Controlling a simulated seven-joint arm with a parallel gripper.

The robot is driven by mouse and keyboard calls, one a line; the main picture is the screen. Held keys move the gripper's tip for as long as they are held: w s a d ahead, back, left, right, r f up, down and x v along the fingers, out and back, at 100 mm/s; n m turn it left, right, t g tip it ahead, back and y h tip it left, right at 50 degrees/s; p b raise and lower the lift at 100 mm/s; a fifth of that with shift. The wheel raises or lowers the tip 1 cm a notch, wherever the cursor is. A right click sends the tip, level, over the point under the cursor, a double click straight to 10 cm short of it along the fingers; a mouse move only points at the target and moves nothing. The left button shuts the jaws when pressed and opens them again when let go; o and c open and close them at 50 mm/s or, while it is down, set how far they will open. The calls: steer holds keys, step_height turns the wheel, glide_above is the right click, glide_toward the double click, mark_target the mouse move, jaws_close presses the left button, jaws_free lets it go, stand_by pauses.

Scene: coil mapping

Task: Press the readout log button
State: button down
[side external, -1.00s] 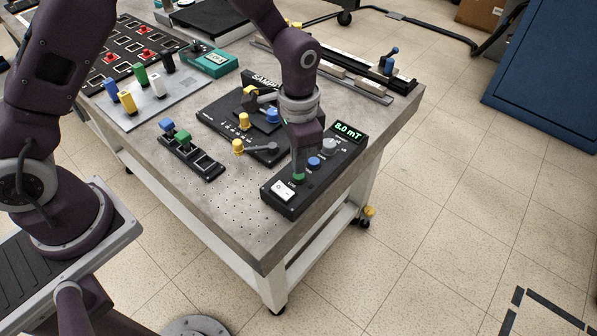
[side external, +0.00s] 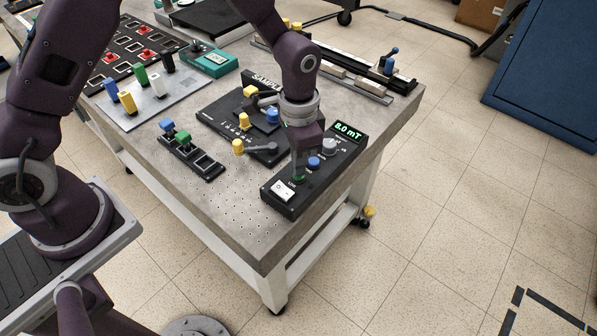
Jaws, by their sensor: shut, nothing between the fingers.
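A black readout box (side external: 323,183) lies near the table's right front corner. Its green display (side external: 348,131) reads 8.0 mT. On its top are a grey knob (side external: 329,147), a blue button (side external: 314,163), a green button (side external: 298,180) and a white rocker switch (side external: 284,191). The button labels are too small to read for certain. My gripper (side external: 298,176) is shut and empty, pointing down with its tips at the green button. The tips cover part of that button and appear to touch it.
A black sample fixture (side external: 215,121) with yellow and blue knobs stands just left of my gripper. A small rack (side external: 207,165) holds a blue and a green block. A teal meter (side external: 209,61) and a plug panel (side external: 181,99) are farther left. The table's front (side external: 240,215) is bare.

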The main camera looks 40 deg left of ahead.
steer(key=shift+f, duration=0.55)
stand_by(0.4)
steer(key=shift+r, duration=3.2)
steer(key=s+a+r+n+t, duration=0.1)
steer(key=s+a+r, duration=0.2)
steer(key=r, duration=0.6)
steer(key=s+a+r+n+t, duration=0.2)
steer(key=s+r, duration=0.3)
steer(key=s, duration=0.4)
steer(key=s+a+r+n+t, duration=0.2)
steer(key=s+a+r, duration=0.3)
steer(key=s, duration=0.5)
steer(key=shift+s+r+n+t, duration=0.2)
steer(key=shift+n+t, duration=0.1)
steer(key=shift+n, duration=0.2)
